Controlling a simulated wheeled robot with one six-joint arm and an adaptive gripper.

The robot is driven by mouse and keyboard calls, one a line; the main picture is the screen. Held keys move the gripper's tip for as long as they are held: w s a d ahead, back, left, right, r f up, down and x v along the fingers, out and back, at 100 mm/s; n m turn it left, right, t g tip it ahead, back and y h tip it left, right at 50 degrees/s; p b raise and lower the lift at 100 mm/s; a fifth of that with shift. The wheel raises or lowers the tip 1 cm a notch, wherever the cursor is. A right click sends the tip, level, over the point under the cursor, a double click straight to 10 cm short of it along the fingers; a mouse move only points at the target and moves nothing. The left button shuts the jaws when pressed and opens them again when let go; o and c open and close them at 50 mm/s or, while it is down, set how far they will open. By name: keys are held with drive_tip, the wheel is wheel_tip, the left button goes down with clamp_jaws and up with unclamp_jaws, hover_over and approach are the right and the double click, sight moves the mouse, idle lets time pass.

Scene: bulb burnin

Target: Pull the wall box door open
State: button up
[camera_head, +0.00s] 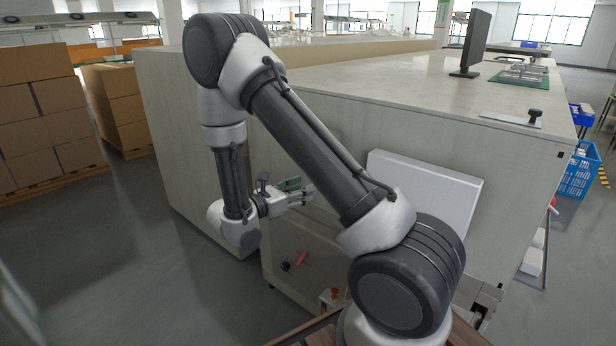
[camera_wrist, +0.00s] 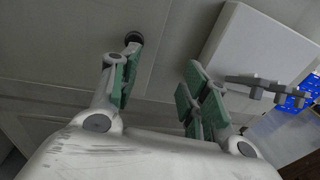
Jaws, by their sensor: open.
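The white wall box (camera_head: 428,190) is on the side of the pale counter, and my arm hides its lower left part. A white box-shaped panel, apparently the same box, shows at the upper right of the wrist view (camera_wrist: 258,48). My gripper (camera_head: 303,191) is left of the box in the head view. In the wrist view my gripper (camera_wrist: 162,72) has its green-padded fingers spread, with nothing held between them. The right finger is near the box's edge in the picture; I cannot tell whether they touch. I cannot make out the door's handle or whether the door is ajar.
A round black knob (camera_wrist: 133,38) shows beyond my left finger. A grey bracket-like part (camera_wrist: 262,86) is right of my right finger. A red handle (camera_head: 302,258) is low on the cabinet front. Open floor (camera_head: 130,240) lies left; a blue crate (camera_head: 577,172) stands right.

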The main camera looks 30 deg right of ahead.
drive_tip(key=w+d+n+t, duration=0.1)
drive_tip(key=w+d+t, duration=0.1)
drive_tip(key=w+d, duration=0.3)
drive_tip(key=shift+w+d+r, duration=0.15)
drive_tip(key=shift+d+r, duration=0.15)
drive_tip(key=shift+r, duration=0.05)
clamp_jaws()
